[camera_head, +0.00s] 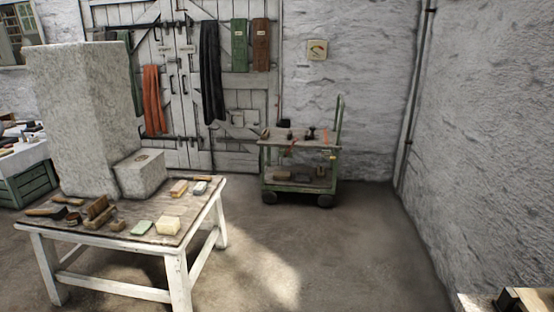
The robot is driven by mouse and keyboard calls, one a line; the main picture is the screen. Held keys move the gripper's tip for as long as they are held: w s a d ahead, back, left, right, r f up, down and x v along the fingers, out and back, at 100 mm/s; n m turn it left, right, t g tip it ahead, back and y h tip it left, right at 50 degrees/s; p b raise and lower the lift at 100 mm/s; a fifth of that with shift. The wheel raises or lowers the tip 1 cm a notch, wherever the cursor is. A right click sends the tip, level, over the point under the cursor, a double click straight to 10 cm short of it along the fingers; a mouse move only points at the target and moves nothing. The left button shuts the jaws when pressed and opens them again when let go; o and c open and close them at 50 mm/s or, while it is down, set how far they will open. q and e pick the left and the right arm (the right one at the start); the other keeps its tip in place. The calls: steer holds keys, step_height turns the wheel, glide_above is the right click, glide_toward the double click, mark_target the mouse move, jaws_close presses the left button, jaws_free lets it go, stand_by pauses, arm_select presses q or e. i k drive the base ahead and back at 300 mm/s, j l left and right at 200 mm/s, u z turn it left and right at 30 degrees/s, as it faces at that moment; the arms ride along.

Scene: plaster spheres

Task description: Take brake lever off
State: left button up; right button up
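A green wheeled cart (264,165) stands against the back wall, right of the plank doors. It has a wooden top, a lower shelf, dark wheels and an upright handle (338,120) at its right end. Several small dark items lie on the top, with an orange-red piece among them. A small yellow patch (332,156) shows on its right side. I cannot make out which part is a brake lever; the cart is too far and small to tell. Neither of my grippers is in view.
A light surface edge with a dark object shows at the bottom right.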

mark_target(296, 140)
steer(key=i, duration=3.65)
